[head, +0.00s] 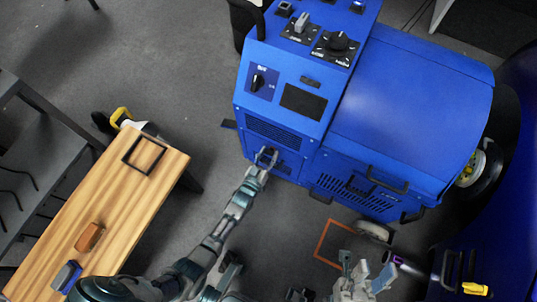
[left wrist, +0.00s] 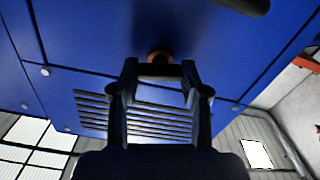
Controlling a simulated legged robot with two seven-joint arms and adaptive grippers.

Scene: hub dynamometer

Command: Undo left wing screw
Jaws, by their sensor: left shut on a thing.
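The left wing screw is on the front of the blue dynamometer cabinet (head: 290,130). In the left wrist view a small copper-brown round part (left wrist: 159,56), which looks like the screw's base, shows against the blue panel just beyond my fingertips. My left gripper (head: 266,157) is at the lower front panel, shut on the wing screw, and it also shows in the left wrist view (left wrist: 160,70). The fingers hide most of the screw. My right gripper (head: 364,272) is low at the bottom right, away from the cabinet front, and its finger opening is unclear.
A wooden bench (head: 120,220) with a black frame, an orange-brown block and a blue block stands at the left. Black handles (head: 385,182) stick out of the cabinet's lower side. An orange square outline (head: 328,242) lies on the grey floor. Floor between bench and cabinet is mostly clear.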

